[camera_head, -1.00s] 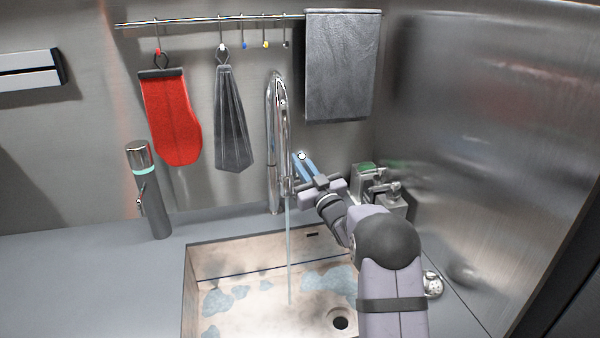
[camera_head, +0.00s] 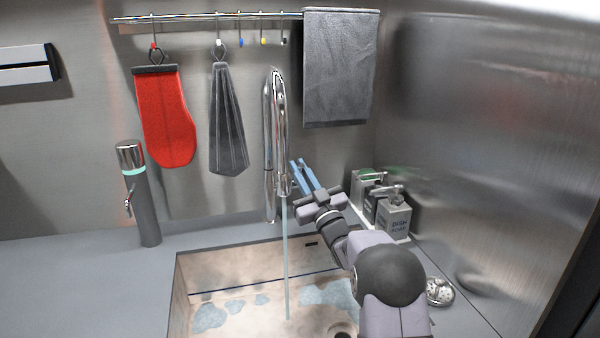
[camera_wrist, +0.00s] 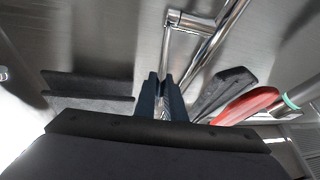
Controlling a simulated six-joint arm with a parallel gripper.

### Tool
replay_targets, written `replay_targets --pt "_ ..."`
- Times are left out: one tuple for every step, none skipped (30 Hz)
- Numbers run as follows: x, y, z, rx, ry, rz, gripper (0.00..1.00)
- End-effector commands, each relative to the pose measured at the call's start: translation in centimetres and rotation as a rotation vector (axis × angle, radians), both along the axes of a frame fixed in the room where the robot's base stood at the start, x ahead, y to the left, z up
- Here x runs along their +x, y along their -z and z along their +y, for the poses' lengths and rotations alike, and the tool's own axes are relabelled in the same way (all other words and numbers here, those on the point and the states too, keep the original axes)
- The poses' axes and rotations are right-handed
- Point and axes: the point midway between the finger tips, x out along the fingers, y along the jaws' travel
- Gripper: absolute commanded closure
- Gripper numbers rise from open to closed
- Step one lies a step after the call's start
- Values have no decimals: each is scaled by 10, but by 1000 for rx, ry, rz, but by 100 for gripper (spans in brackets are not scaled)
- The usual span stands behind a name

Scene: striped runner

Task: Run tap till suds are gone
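The chrome tap (camera_head: 275,130) stands behind the sink, and a thin stream of water (camera_head: 286,262) falls from it into the basin. Pale blue suds patches (camera_head: 208,317) lie on the left of the sink (camera_head: 228,277) floor, with another patch on the right (camera_head: 328,293). My arm covers the sink's right side.
Soap dispensers (camera_head: 393,216) stand behind my arm, and a small round metal dish (camera_head: 440,292) lies to its right. A dark cylinder dispenser (camera_head: 145,205) stands left. A red mitt (camera_head: 166,120), grey cloth (camera_head: 229,125) and towel (camera_head: 340,70) hang behind.

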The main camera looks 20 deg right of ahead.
Motion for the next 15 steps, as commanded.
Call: replay_targets --pt "0 -2 0 0 0 -4 81" --pt "0 -2 0 0 0 -4 74" --pt "0 -2 0 0 0 -4 71" --pt "0 -2 0 0 0 -3 71" --pt "0 -1 0 0 0 -3 71" --pt "0 -1 0 0 0 -3 71" --pt "0 -1 0 0 0 -2 71" --pt "0 -1 0 0 0 -2 71" --pt "0 -1 0 0 0 -2 71" --pt "0 -1 0 0 0 -1 71" --pt "0 0 0 0 0 -1 71" --pt "-1 0 0 0 0 -1 71" --pt "-1 1 0 0 0 0 71" --pt "-2 1 -1 0 0 0 71" --pt "-4 2 -1 -1 0 0 71"
